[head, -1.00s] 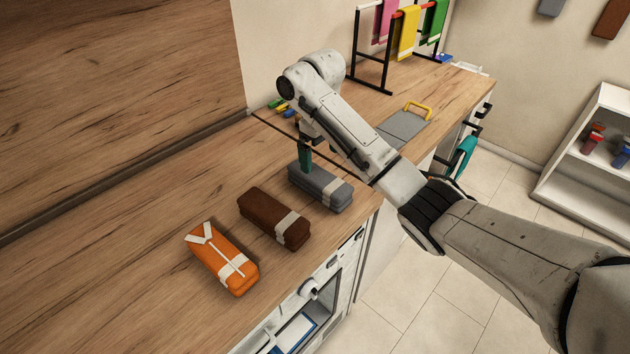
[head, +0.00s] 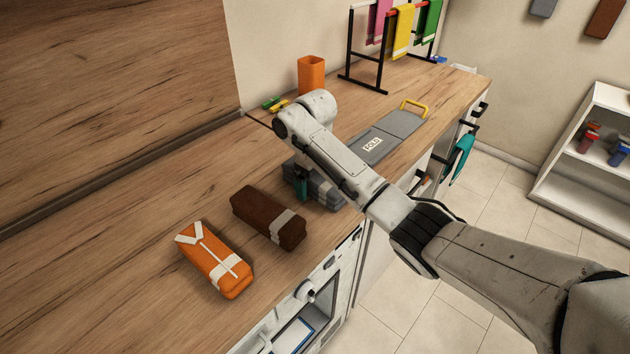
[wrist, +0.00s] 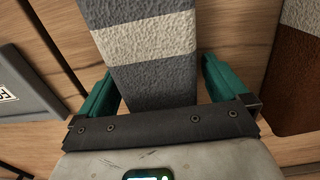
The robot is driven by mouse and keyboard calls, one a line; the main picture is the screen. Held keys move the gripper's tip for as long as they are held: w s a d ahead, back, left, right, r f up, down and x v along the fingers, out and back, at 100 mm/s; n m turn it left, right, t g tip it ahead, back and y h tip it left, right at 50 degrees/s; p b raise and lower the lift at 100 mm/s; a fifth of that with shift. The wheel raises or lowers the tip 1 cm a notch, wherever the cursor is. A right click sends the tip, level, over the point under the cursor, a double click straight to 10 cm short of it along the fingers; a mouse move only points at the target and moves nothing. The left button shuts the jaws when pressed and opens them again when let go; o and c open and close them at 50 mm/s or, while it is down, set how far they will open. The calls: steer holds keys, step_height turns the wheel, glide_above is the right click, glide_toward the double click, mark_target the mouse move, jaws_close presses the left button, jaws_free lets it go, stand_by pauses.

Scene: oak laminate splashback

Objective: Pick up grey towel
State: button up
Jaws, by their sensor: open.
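The grey towel (head: 326,194) is a rolled bundle with a pale band, lying on the wooden counter beside the brown towel. My arm partly hides it in the head view. My gripper (head: 303,186) is down at the towel, with a teal finger at its near side. In the wrist view the grey towel (wrist: 150,80) runs between the two open teal fingers of my gripper (wrist: 160,88). One finger is on each side of it, and small gaps show.
The brown towel (head: 268,218) and the orange towel (head: 214,260) lie nearby on the counter (head: 130,290). A grey folding board (head: 378,145), an orange container (head: 311,74) and a rack of hanging towels (head: 383,60) stand farther back.

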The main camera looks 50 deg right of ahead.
steer(key=c, duration=1.2)
steer(key=shift+r, duration=0.15)
